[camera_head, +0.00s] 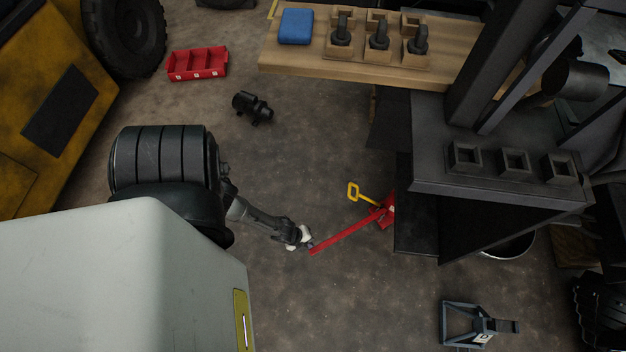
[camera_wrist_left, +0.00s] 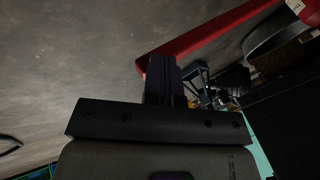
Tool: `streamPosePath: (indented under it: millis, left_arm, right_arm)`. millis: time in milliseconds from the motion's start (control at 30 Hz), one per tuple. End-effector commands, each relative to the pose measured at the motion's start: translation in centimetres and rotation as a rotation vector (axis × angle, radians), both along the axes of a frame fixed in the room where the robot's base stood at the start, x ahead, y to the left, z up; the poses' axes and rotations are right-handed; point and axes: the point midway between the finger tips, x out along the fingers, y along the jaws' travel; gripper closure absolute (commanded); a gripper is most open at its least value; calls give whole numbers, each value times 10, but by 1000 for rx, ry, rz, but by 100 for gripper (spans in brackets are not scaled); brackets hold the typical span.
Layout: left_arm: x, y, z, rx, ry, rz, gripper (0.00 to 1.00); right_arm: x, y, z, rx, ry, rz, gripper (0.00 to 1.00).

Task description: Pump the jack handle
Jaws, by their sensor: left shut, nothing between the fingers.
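The red jack handle (camera_head: 345,234) is a long bar that slants down and left from the red jack (camera_head: 388,212). The jack sits on the floor against the dark metal structure. A yellow loop handle (camera_head: 354,192) sticks out from it. My left gripper (camera_head: 308,245) is at the free end of the red handle. In the left wrist view the handle (camera_wrist_left: 215,32) crosses the top, and the shut fingers (camera_wrist_left: 163,70) overlap its end. They hold nothing; I cannot tell whether they touch it. My right gripper is not in view.
A wooden bench (camera_head: 440,62) with a blue cloth-like block (camera_head: 296,26) is at the top. A red bin (camera_head: 197,64) and a black motor-like part (camera_head: 252,107) lie on the floor. A grey stand (camera_head: 478,325) is at lower right. Floor around the handle is clear.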

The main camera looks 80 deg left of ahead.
Motion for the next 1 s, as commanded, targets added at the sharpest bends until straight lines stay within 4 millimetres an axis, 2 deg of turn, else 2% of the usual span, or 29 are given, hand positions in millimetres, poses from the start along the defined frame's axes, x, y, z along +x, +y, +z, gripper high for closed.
streamPosePath:
  millis: [33,300,1000]
  left_arm:
    - [-5,1,13,0,2,0,100]
    - [-16,6,34,-1,1,1,100]
    - [-18,6,38,-1,-1,1,100]
  right_arm:
    - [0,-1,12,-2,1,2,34]
    - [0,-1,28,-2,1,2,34]
    - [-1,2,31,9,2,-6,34]
